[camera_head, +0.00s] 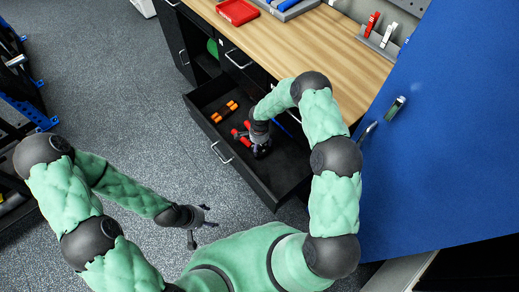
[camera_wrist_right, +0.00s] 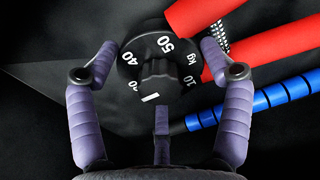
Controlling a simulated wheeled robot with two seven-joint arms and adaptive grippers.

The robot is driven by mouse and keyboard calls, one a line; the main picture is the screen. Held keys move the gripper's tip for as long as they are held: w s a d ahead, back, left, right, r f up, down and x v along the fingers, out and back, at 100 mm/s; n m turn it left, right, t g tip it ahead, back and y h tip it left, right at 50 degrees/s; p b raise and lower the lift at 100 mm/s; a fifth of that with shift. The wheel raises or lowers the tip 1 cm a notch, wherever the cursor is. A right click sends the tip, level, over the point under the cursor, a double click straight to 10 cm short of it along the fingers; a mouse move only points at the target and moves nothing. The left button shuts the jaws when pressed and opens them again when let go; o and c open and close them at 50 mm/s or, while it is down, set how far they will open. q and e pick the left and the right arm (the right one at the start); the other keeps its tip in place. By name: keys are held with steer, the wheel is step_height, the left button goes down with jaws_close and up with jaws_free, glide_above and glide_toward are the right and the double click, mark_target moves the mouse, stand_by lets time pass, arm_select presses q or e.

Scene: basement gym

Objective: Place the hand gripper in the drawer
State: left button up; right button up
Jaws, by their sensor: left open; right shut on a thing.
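The hand gripper (camera_head: 238,133) has red handles and a black body. In the right wrist view its numbered dial (camera_wrist_right: 165,50) sits between my right fingers, with the red handles (camera_wrist_right: 255,55) running to the upper right. My right gripper (camera_head: 261,149) is shut on it, inside the outline of the open black drawer (camera_head: 232,160). I cannot tell whether the hand gripper touches the drawer floor. My left gripper (camera_head: 200,224) is open and empty, over the floor left of my body.
The drawer also holds orange-and-black items (camera_head: 224,112) and a blue ribbed rod (camera_wrist_right: 245,105), close to the red handles. The wooden worktop (camera_head: 290,45) is above, with a red tray (camera_head: 237,11). A blue panel (camera_head: 450,140) stands at right.

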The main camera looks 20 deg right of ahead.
steer(key=shift+f+b, duration=0.8)
steer(key=shift+f, duration=1.2)
steer(key=shift+r, duration=0.1)
steer(key=o, duration=1.6)
step_height(320, 180, up, 12)
steer(key=p, duration=0.4)
steer(key=shift+p, duration=0.35)
